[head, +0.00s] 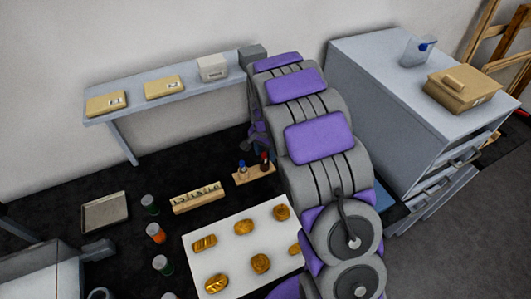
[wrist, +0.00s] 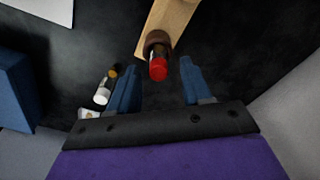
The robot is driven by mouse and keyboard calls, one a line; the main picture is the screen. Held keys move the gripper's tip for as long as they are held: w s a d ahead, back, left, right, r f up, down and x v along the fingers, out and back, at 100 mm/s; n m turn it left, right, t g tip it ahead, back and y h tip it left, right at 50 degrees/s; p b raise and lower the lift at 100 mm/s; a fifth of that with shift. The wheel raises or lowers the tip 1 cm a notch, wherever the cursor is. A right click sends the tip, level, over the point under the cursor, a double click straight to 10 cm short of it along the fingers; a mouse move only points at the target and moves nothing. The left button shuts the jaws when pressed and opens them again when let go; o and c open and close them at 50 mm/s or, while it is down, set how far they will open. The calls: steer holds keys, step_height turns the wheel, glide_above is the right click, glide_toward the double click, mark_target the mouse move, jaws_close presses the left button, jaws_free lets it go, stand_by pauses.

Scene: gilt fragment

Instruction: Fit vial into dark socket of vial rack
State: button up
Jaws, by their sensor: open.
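A small wooden rack (head: 255,174) stands on the dark floor covering, with a blue-topped vial (head: 242,167) at its left and a red-topped vial (head: 265,161) at its right. In the wrist view, the end of the wooden rack (wrist: 182,14) comes in from the top. The red-topped vial (wrist: 158,68) is there at the rack's end, with a dark brown part above the red. My gripper (wrist: 160,72) is open, with one blue finger on each side of the red top and gaps between. In the head view my arm hides most of the gripper.
A longer wooden block (head: 198,198) with several marks stands to the left. A white board (head: 221,232) with gold pieces lies in front. Several capped jars (head: 155,233) and a grey tray (head: 105,212) are farther left. A grey cabinet (head: 390,120) stands right.

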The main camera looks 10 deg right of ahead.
step_height(320, 180, up, 11)
steer(key=p, duration=0.2)
steer(key=s+r+n, duration=0.1)
steer(key=s+r, duration=0.4)
steer(key=s, duration=0.2)
steer(key=s+r+n+g, duration=0.2)
steer(key=s+r+n, duration=0.2)
steer(key=s, duration=2.9)
steer(key=n, duration=0.3)
steer(key=shift+a+n, duration=0.3)
steer(key=shift+a, duration=0.05)
steer(key=shift+w, duration=0.1)
